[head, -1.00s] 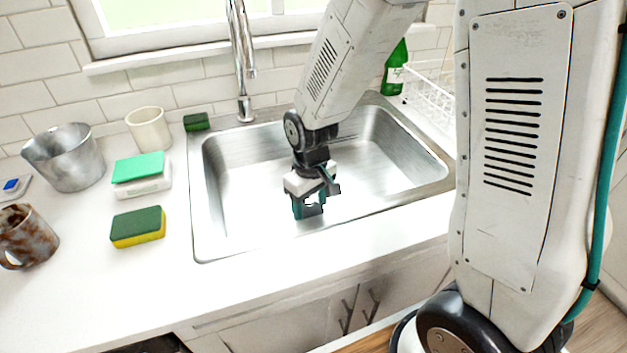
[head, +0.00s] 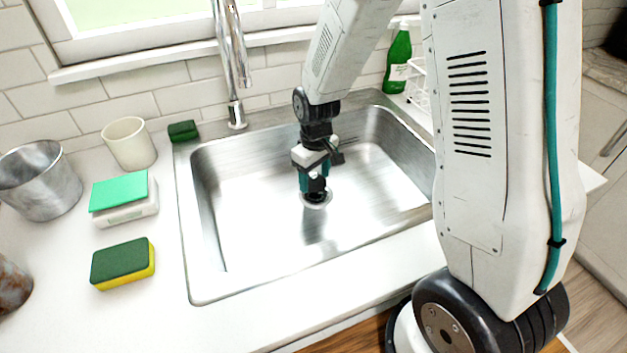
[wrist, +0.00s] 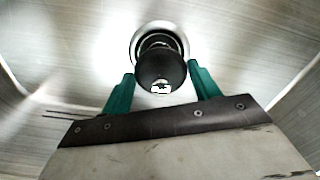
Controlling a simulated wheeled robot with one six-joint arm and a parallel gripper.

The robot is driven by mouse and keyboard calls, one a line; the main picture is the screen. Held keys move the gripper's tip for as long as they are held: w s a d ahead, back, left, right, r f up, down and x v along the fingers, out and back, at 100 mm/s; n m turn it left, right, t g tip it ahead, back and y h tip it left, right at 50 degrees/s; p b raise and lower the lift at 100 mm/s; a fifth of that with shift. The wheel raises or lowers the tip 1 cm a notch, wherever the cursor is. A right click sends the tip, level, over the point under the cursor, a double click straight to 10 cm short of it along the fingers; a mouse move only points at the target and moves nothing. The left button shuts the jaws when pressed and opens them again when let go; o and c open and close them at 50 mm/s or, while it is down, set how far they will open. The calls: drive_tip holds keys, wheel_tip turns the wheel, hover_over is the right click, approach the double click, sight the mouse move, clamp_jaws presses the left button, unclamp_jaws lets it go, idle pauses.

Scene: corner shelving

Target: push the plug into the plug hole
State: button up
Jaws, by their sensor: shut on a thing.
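The black plug (head: 317,194) is at the lower end of my gripper (head: 313,183), deep in the steel sink. My gripper's teal fingers are shut on it. The wrist view shows the plug's dark rounded top (wrist: 160,70) between the fingers of my gripper (wrist: 162,78). The plug hole (head: 328,201) has a bright metal ring in the sink floor. In the wrist view the ring of the plug hole (wrist: 137,40) shows around and behind the plug. The plug hides most of the opening, and I cannot tell whether it is inside the hole or just above it.
The sink (head: 245,255) has high walls around my gripper, and its floor is otherwise bare. The faucet (head: 236,75) rises behind it. A sponge (head: 123,263), a scale (head: 125,197), a cup (head: 130,145) and a metal pot (head: 40,185) stand left. A green bottle (head: 398,62) stands back right.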

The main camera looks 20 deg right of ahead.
sight(318, 183)
drive_tip(key=f, duration=0.3)
drive_tip(key=shift+s+d, duration=0.25)
drive_tip(key=shift+d, duration=0.05)
drive_tip(key=shift+a+f, duration=0.15)
drive_tip(key=shift+a, duration=0.05)
drive_tip(key=o, duration=1)
drive_tip(key=shift+c, duration=0.2)
wheel_tip(318, 183, up, 12)
drive_tip(key=shift+f, duration=0.2)
drive_tip(key=s+d+r+m, duration=0.2)
drive_tip(key=s+r, duration=1)
drive_tip(key=r, duration=0.1)
drive_tip(key=s+r+m+t, duration=0.1)
drive_tip(key=s+r+m, duration=0.1)
drive_tip(key=s, duration=1.2)
drive_tip(key=shift+d+r+m, duration=0.3)
drive_tip(key=shift+d+r, duration=0.15)
drive_tip(key=shift+r, duration=0.4)
